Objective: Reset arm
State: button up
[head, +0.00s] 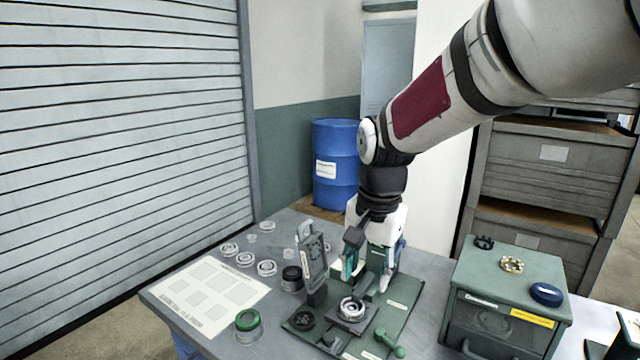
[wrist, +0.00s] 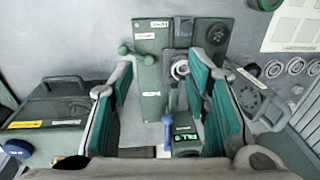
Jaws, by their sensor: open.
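The ring grinder stands on the table, with a green base plate (head: 400,310), an upright grey hinged arm (head: 312,255) and a green-knobbed handle (head: 390,343). A silver ring (head: 351,308) sits in the grey holder on the plate; it also shows in the wrist view (wrist: 180,69). My gripper (head: 368,274) points down over the rear part of the grinder, behind the ring. Its teal-padded fingers are apart with nothing held between them. In the wrist view my gripper (wrist: 160,78) frames the base plate (wrist: 150,90) between its fingers. Contact with the grinder cannot be told.
A green drawer box (head: 510,295) on the right carries a black ring, a brass ring (head: 511,264) and a blue ring (head: 546,293). A marked mat (head: 212,292), several loose rings, a black cup (head: 292,278) and a green-topped jar (head: 248,326) lie left. A blue drum (head: 335,165) stands behind.

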jog(key=s+d+r+n+t, duration=0.2)
jog(key=s+d, duration=0.3)
jog(key=s, duration=0.6)
jog(key=s+d+r+n+t, duration=0.1)
jog(key=s+d+r+n, duration=0.3)
jog(key=s, duration=0.8)
jog(key=shift+d+n+t+h, duration=0.3)
jog(key=shift+d+n+t, duration=0.1)
jog(key=shift+d, duration=0.6)
jog(key=shift+r, duration=0.1)
dwell(1.8)
